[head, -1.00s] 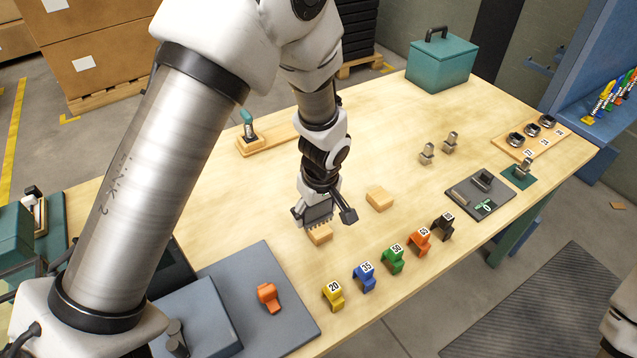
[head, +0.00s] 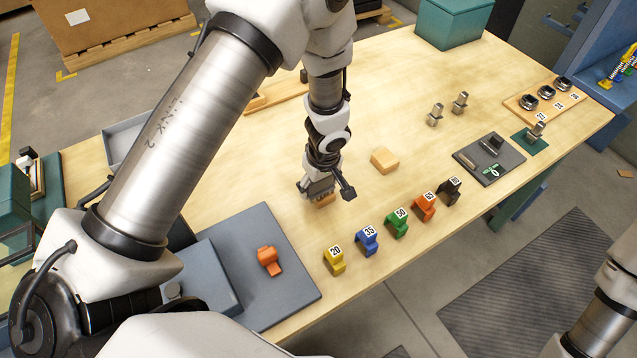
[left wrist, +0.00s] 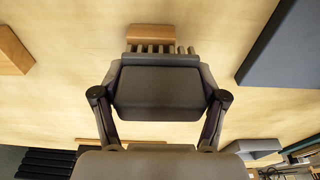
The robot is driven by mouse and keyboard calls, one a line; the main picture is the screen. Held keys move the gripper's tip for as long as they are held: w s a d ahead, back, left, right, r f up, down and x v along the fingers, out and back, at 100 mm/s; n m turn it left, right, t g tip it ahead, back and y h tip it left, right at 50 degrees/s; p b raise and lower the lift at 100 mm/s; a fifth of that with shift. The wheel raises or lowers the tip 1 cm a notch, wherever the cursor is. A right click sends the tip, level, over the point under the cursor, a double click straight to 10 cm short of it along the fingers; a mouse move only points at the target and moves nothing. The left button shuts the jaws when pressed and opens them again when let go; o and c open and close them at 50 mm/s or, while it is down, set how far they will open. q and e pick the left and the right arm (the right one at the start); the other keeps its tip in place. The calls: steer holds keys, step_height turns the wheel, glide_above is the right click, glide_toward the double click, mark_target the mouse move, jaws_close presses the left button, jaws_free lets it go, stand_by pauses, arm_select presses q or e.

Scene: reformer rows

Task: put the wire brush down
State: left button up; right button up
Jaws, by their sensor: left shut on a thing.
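The wire brush (head: 326,200) shows in the head view as a small wooden piece at my left gripper (head: 322,188). In the left wrist view (left wrist: 163,34) it shows a wooden block with several grey tines, just beyond the dark gripper pad. My left gripper is shut on it, over the middle of the table. I cannot tell whether the brush touches the tabletop. The gripper hides part of the brush. My right gripper is out of view; only part of the right arm shows at the lower right.
A wooden block (head: 384,160) lies right of the brush on the table (head: 400,95). Coloured numbered blocks, such as the yellow one (head: 335,262), stand in a row near the front edge. An orange piece (head: 268,262) lies on a grey mat (head: 285,300). Bare wood surrounds the brush.

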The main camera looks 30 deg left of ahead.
arm_select(q)
steer(key=shift+s+f, duration=0.1)
steer(key=shift+f+b, duration=0.15)
steer(key=shift+b, duration=0.15)
steer(key=o, duration=1.4)
steer(key=shift+w, duration=0.25)
steer(key=shift+c, duration=0.2)
steer(key=shift+o, duration=0.4)
steer(key=shift+w, duration=0.1)
